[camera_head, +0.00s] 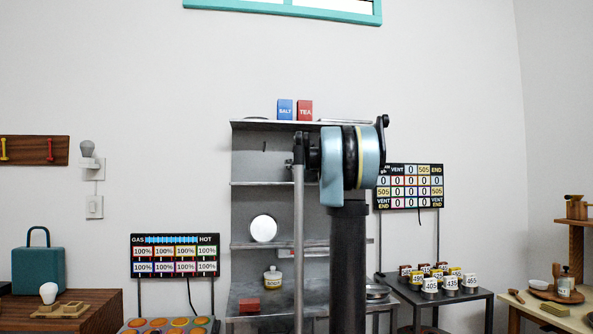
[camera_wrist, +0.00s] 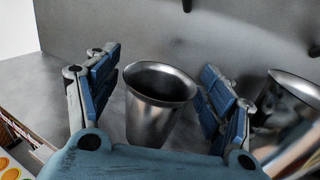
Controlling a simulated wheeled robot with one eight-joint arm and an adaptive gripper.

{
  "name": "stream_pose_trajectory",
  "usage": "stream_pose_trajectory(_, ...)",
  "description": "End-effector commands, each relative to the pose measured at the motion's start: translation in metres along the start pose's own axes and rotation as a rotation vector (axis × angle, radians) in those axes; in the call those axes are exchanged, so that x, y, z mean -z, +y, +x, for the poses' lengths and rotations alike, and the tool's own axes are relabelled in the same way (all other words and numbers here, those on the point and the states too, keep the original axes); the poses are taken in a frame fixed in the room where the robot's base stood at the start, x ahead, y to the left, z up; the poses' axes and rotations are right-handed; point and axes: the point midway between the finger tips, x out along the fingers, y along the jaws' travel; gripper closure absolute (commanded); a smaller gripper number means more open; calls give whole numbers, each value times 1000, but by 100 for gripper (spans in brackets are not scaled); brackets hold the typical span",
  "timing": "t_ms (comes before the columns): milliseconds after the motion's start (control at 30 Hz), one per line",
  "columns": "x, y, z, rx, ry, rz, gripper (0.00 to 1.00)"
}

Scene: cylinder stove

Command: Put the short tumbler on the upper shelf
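In the wrist view a metal tumbler (camera_wrist: 155,118) stands upright on a grey metal surface, its open mouth facing up. My gripper (camera_wrist: 160,70) is open, with one blue-padded finger on each side of this tumbler. Narrow gaps seem to show between pads and tumbler. A second metal tumbler (camera_wrist: 288,112) is at the right, outside the right finger and cut by the frame edge. I cannot tell for sure which is shorter. The upper shelf (camera_head: 262,125) tops the grey rack in the head view. My arm hides the tumblers and my gripper there.
A blue SALT box (camera_head: 285,110) and a red TEA box (camera_head: 304,110) stand on the upper shelf, with bare shelf to their left. Lower on the rack are a white round plate (camera_head: 263,228), a labelled jar (camera_head: 273,279) and a red block (camera_head: 250,306).

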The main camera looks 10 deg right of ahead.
Motion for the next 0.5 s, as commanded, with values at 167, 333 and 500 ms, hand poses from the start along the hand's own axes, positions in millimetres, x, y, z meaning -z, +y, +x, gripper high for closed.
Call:
stream_pose_trajectory(167,0,0,0,0,0,0,26)
stream_pose_trajectory(333,-2,-1,-9,2,0,0,26)
stream_pose_trajectory(500,-2,-1,-36,3,0,0,26)
